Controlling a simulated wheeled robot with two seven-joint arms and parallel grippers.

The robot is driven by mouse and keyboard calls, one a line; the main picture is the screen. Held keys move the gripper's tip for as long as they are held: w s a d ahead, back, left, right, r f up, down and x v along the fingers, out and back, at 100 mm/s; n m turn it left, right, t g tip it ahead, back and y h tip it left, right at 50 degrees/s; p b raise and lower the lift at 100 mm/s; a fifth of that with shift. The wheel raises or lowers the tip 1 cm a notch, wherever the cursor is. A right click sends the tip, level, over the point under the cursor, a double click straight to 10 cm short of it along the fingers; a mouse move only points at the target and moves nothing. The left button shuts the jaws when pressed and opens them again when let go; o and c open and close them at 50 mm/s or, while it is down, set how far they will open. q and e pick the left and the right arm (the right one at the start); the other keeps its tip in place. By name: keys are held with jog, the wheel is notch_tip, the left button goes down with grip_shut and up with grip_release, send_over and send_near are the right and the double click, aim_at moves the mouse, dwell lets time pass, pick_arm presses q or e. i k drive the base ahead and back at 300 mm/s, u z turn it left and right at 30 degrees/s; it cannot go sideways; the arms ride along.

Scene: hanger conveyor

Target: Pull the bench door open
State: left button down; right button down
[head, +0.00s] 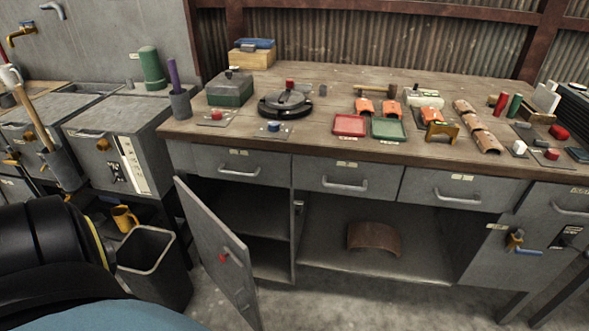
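The grey bench door (208,250) is on the left side of the workbench (330,155). It stands open, swung outward from the left edge of its cupboard. A small red handle (222,257) sits on its face. The cupboard behind it shows a shelf (255,215) inside. A black arm link of mine comes in at the lower left. Neither gripper is in view, and I see nothing touching the door.
The open middle bay holds a curved brown piece (374,238). Trays, blocks and a black round device (286,101) stand on the bench top. The floor before the middle bay is clear.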

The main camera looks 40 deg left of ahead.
aim_at(211, 236)
jog(key=i, duration=1.1)
jog(key=u, duration=2.4)
